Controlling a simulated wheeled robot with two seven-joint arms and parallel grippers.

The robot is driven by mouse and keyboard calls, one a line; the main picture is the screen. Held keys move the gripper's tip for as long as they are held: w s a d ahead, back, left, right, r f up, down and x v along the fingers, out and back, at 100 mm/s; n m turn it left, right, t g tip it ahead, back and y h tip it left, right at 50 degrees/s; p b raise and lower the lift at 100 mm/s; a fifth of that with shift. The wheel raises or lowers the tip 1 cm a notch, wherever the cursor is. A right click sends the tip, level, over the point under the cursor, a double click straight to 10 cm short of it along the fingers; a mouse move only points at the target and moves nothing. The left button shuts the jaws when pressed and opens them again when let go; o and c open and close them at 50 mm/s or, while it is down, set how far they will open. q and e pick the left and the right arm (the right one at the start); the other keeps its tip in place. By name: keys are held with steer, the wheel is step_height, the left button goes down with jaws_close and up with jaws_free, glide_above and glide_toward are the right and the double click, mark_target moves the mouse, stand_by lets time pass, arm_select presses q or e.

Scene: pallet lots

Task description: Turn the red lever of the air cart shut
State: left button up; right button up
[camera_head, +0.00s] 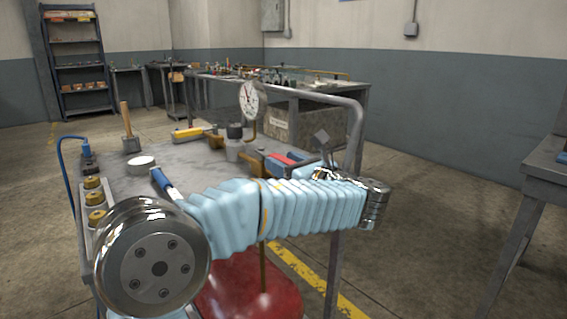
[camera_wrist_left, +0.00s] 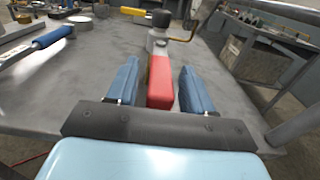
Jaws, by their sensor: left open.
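The red lever (camera_wrist_left: 160,82) is a short red bar in the left wrist view, joined at its far end to a grey valve body (camera_wrist_left: 157,42). It points back toward my palm. My left gripper (camera_wrist_left: 160,88) is open, with one blue finger on each side of the lever and a narrow gap at each side. In the head view the red lever (camera_head: 283,159) shows as a small patch between the blue fingers of the left gripper (camera_head: 285,163), above the grey top of the air cart (camera_head: 190,160). My sleeved arm hides the cart's near part. The right gripper is not in view.
A round gauge (camera_head: 250,100) stands behind the lever. The cart's bent handle rail (camera_head: 355,130) is at right. A red tank (camera_head: 250,290) sits below.

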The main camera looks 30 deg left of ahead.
arm_select(q)
steer(key=shift+w+a, duration=0.15)
steer(key=shift+a, duration=0.25)
steer(key=shift+c, duration=0.5)
jaws_close()
